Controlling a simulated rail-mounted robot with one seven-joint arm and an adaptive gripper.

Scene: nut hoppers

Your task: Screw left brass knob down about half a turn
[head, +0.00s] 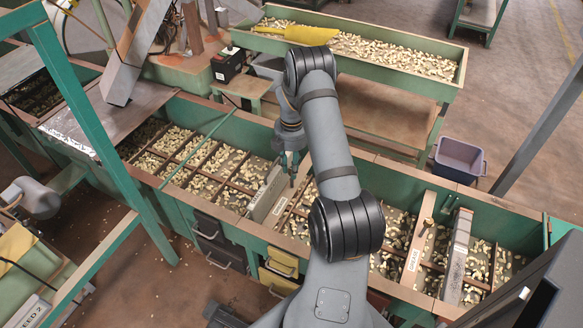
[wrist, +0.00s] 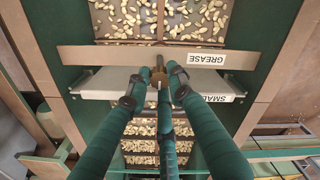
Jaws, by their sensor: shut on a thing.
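The left brass knob (wrist: 158,73) shows between my fingertips in the wrist view, at the near edge of a brown crossbar (wrist: 110,58) labelled GREASE. My gripper (wrist: 155,86) is shut on this knob, with a fingertip on either side; the fingers hide part of it. In the head view my gripper (head: 292,174) points down into the long green hopper beside a grey divider plate (head: 265,194); the held knob is hard to make out there. Another brass knob (head: 428,223) stands upright on the right crossbar (head: 416,248), apart from my gripper.
The long green hopper (head: 385,172) has compartments of pale nuts. A second grey plate (head: 457,256) stands to the right. A nut tray (head: 440,85) with a yellow scoop (head: 300,33) is behind. A grey bin (head: 459,158) stands on the floor. A green post (head: 95,130) rises at left.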

